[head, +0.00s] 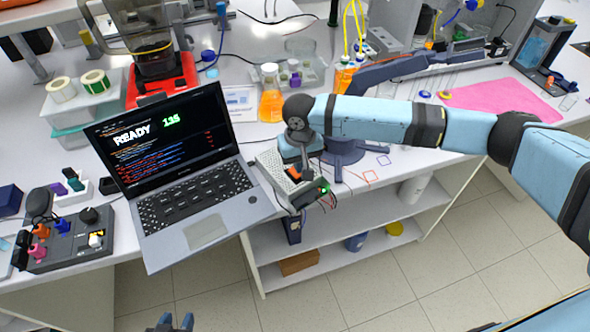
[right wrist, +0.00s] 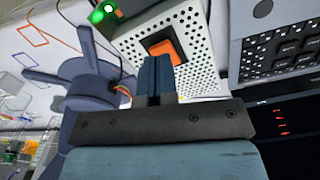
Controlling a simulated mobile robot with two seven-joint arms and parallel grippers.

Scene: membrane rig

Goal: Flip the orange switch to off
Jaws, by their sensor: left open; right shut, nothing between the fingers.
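The orange switch (right wrist: 165,47) is a rocker in a dark frame on a white perforated box (right wrist: 197,72), clear in the right wrist view. The same box (head: 269,160) stands beside the laptop in the head view, where my right gripper and wrist partly cover it. A green light (head: 325,188) glows at its end and also shows in the right wrist view (right wrist: 97,16). My right gripper (right wrist: 154,60) is shut and empty, its tips right at the switch's edge; I cannot tell whether they touch. My left gripper (head: 173,322) is open and empty at the bottom edge, far from the box.
An open laptop (head: 207,231) reading READY stands left of the box. A dark blue stand (head: 343,150) is close on the box's other side. An orange flask (head: 271,105) is behind. The bench's front edge is near, with shelves (head: 330,237) below.

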